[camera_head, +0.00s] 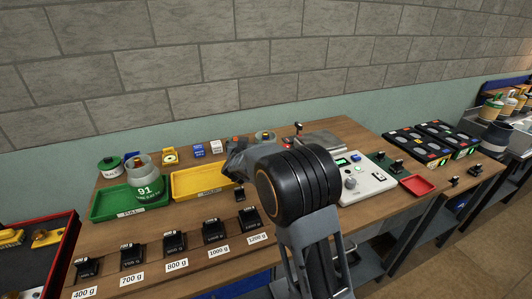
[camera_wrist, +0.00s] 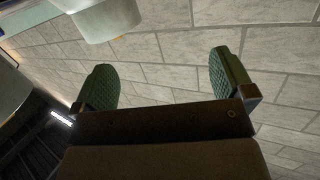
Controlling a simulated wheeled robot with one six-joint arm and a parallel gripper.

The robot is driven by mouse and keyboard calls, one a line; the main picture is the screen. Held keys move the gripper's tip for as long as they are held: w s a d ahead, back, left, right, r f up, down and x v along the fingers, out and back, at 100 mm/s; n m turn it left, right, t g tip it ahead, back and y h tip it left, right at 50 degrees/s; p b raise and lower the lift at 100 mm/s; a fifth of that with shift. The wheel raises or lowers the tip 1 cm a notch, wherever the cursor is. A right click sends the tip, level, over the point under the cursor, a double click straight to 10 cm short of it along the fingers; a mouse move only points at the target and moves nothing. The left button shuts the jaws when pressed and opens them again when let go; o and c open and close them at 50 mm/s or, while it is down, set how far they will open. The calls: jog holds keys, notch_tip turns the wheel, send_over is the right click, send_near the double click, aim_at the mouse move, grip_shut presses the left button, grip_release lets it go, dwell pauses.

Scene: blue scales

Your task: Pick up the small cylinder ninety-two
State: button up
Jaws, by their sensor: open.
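No label reading ninety-two shows in either view. A grey-green cylinder marked 91 (camera_head: 147,187) stands upright in the green tray (camera_head: 103,205). Another cylinder top (camera_head: 265,135) shows behind my arm at the back of the bench; its label is hidden. My gripper (camera_wrist: 166,76) is open, with two green textured finger pads apart and nothing between them. In the head view my arm covers most of it, above the right end of the yellow tray (camera_head: 190,182). A pale rounded body (camera_wrist: 108,18) shows beyond the left finger in the wrist view; I cannot tell which cylinder it is.
Several black weights with gram labels line the front edge, including the 800 g weight (camera_head: 175,243). A scale with a control panel (camera_head: 362,181) stands right of my arm, near a red tray (camera_head: 417,185). The brick wall (camera_head: 200,60) rises behind.

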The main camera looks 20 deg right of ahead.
aim_at(265, 138)
jog(key=shift+w+d+f+m+g+h+p, duration=0.45)
jog(key=shift+w+d+h, duration=0.6)
jog(key=shift+d, duration=0.65)
jog(key=shift+w+d+f+m+g+h+p, duration=0.2)
jog(key=shift+w+d+f+m+h+p, duration=0.4)
jog(key=shift+w+d+h, duration=0.75)
jog(key=shift+w+d+f+m+g+h+p, duration=0.4)
jog(key=shift+w+d+f+m+h, duration=0.25)
jog(key=shift+d, duration=1.35)
jog(key=shift+w, duration=0.1)
jog(key=c, duration=1.5)
jog(key=shift+r, duration=0.15)
jog(key=shift+c, duration=0.6)
